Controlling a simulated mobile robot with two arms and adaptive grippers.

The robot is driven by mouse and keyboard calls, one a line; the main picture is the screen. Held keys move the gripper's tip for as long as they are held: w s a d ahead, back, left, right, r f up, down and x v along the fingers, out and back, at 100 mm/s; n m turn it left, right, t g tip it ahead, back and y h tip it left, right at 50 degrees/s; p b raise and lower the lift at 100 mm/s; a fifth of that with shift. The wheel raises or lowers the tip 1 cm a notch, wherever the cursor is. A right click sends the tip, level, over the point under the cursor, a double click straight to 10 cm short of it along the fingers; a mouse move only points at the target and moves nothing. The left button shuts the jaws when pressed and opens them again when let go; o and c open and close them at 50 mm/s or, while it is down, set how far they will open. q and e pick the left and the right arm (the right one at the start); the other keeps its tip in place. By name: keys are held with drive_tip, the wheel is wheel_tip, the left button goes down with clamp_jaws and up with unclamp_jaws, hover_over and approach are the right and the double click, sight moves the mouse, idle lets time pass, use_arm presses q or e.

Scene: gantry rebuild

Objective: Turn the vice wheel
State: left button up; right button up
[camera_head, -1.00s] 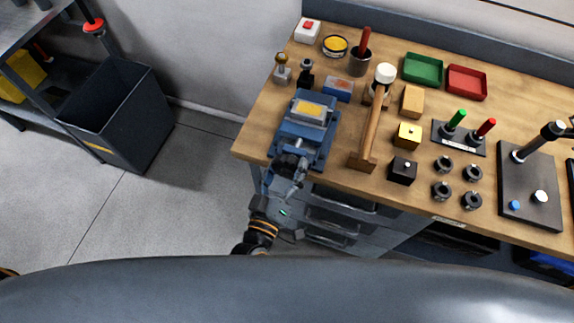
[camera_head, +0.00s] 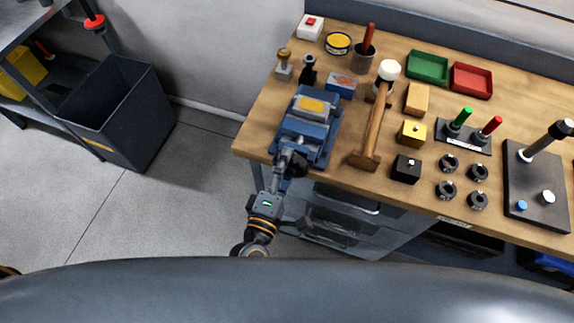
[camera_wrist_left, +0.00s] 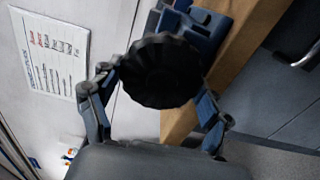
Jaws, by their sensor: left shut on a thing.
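The blue vice (camera_head: 309,127) sits at the front left corner of the wooden bench, with a yellow block (camera_head: 311,105) at its top. Its black ribbed wheel (camera_wrist_left: 160,71) faces the left wrist camera at the vice's front end, over the bench edge. My left gripper (camera_head: 287,162) is at the wheel, in front of the vice. In the left wrist view its two fingers (camera_wrist_left: 158,95) lie on either side of the wheel and are shut on it. In the head view the gripper hides most of the wheel. My right gripper is not in view.
On the wooden bench (camera_head: 335,165), a mallet (camera_head: 374,125) lies right of the vice, with a black cube (camera_head: 406,169) and yellow cube (camera_head: 411,133) beyond. Small stamps (camera_head: 308,72) stand behind the vice. A dark bin (camera_head: 117,115) stands on the floor at left.

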use_arm(q)
drive_tip(key=n, duration=0.2)
drive_tip(key=n+b, duration=0.2)
drive_tip(key=n, duration=0.1)
drive_tip(key=shift+f+n, duration=0.25)
drive_tip(key=shift+n, duration=0.05)
drive_tip(key=n+b, duration=0.2)
drive_tip(key=n, duration=0.4)
drive_tip(key=shift+d+f, duration=0.15)
drive_tip(key=n+b, duration=0.2)
drive_tip(key=n, duration=0.3)
drive_tip(key=shift+s+d+n, duration=0.1)
drive_tip(key=shift+d+n, duration=0.05)
drive_tip(key=shift+n, duration=0.25)
drive_tip(key=n+b, duration=0.1)
drive_tip(key=n, duration=0.4)
drive_tip(key=shift+d+b, duration=0.15)
drive_tip(key=shift+b, duration=0.15)
drive_tip(key=shift+n, duration=0.3)
drive_tip(key=o, duration=1.1)
drive_tip(key=shift+o, duration=0.2)
drive_tip(key=v, duration=1.2)
